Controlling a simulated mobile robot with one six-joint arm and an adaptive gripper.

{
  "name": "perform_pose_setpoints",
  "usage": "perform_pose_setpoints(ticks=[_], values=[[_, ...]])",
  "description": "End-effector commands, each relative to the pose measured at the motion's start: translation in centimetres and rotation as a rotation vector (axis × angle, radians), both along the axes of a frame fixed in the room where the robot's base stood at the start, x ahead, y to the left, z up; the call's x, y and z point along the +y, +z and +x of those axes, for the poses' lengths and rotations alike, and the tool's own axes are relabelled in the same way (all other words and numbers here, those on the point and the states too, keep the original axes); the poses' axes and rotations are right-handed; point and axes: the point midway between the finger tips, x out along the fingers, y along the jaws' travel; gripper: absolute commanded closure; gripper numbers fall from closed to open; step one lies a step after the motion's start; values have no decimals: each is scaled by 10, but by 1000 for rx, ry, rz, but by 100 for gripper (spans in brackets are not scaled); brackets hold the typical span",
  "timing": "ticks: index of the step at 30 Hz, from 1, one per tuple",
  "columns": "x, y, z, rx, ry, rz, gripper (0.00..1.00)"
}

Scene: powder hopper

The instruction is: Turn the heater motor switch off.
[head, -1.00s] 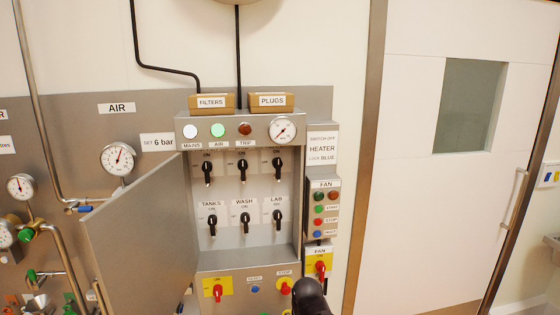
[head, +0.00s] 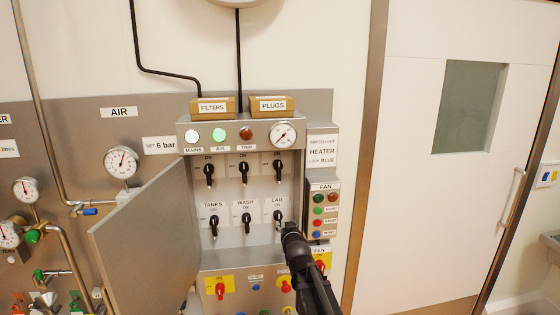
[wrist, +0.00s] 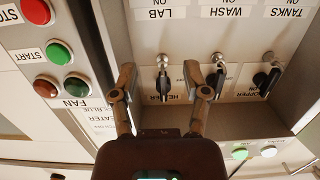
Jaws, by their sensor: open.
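The heater switch (head: 279,166) is the right one in the upper row of the open cabinet. It is a black lever with a silver end. In the wrist view, which is upside down, the heater switch (wrist: 163,84) stands between my finger tips beside its HEATER label (wrist: 180,98). Its black part points toward that label. My gripper (wrist: 171,76) is open, with one finger on each side of the switch; I see no clear contact. In the head view my gripper (head: 291,232) is in front of the lower right of the cabinet, close to the LAB switch (head: 278,217).
The neighbouring upper switch (wrist: 218,76) is close to my right finger in the wrist view. The hopper switch (wrist: 265,80) is further right. The FAN button box (head: 325,210) stands beside the cabinet. The open cabinet door (head: 145,235) sticks out at left.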

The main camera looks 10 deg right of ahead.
Motion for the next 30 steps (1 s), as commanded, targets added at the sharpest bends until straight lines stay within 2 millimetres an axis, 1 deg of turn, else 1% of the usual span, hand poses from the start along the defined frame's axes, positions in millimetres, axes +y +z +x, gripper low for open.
perform_pose_setpoints(ticks=[1, 6, 9, 12, 15, 18, 30], values=[[0, 18, 10, -66, 0, 1, 40], [-1, 65, 26, -283, -4, 1, 40], [-1, 87, 30, -385, -2, 2, 40], [-1, 102, 31, -459, -2, 2, 40], [-1, 111, 31, -505, -2, 1, 40], [-1, 115, 31, -527, -2, 1, 40], [-2, 116, 31, -529, -3, 1, 40]])
